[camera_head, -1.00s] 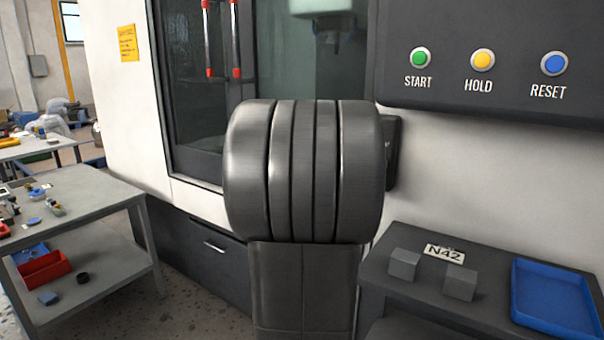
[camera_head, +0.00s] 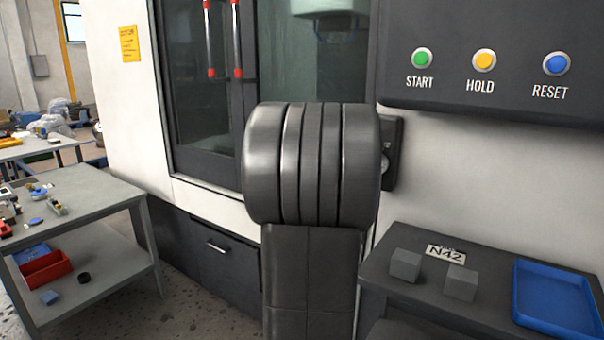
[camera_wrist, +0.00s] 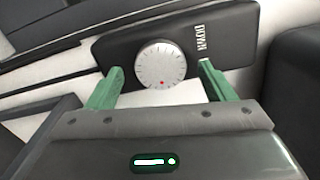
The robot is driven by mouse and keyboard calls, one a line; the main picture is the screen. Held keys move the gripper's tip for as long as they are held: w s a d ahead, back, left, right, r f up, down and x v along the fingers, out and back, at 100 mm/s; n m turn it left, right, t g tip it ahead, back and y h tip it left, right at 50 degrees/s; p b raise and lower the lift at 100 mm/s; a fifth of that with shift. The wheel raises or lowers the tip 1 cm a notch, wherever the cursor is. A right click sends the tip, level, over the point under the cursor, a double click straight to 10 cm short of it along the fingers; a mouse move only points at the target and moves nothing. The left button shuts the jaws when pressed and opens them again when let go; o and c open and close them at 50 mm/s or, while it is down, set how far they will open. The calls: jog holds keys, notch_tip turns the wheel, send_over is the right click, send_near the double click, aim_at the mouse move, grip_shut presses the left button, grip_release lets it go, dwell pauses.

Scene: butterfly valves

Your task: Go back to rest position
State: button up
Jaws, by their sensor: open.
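My gripper (camera_wrist: 160,88) shows in the wrist view with its two green fingers apart. Nothing is held between them. I cannot tell how far the fingertips are from the dial. In the head view my arm stands upright in the middle and hides the gripper. Part of a dark wall panel (camera_head: 393,135) shows just right of the arm.
A machine with a glass door (camera_head: 205,130) and red handles stands behind my arm. A control panel (camera_head: 520,100) with three buttons is at upper right. A dark table with two grey blocks (camera_head: 405,265) and a blue tray (camera_head: 560,300) is at lower right. A cluttered grey table (camera_head: 95,205) stands left.

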jog(key=v, duration=1.3)
jog(key=w+d+n+p, duration=0.8)
jog(key=w+n+p, duration=0.3)
jog(key=n+p, duration=0.5)
jog(key=n, duration=0.3)
jog(key=shift+w, duration=0.4)
jog(key=shift+n, duration=0.3)
jog(key=shift+a, duration=0.15)
